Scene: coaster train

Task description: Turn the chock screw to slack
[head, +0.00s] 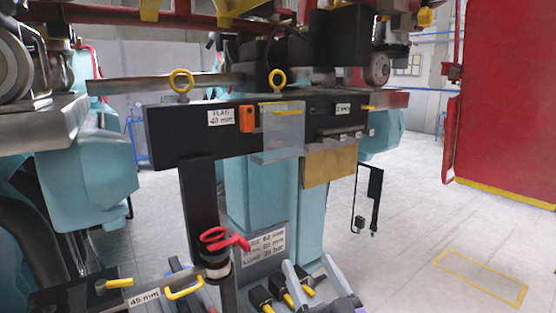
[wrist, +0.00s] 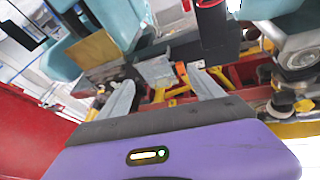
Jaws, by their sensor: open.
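No part is labelled as the chock screw, so I cannot tell for sure which one it is. Two yellow ring-topped pins, the left one (head: 181,80) and the right one (head: 277,79), stand on the dark beam (head: 180,134) in the head view. A red handle (head: 225,239) sits on a dark cylinder lower down, left of my gripper. My gripper (head: 312,268) is at the bottom of the head view, open, its two grey fingers pointing up, below the beam. In the wrist view my gripper (wrist: 162,77) shows nothing clearly held between its fingers.
An orange block (head: 247,118) and a clear panel (head: 284,133) are on the beam, with a tan plate (head: 330,166) below. Yellow-handled parts (head: 184,289) crowd the lower left. A large red panel (head: 505,90) stands at right. Floor at lower right is open.

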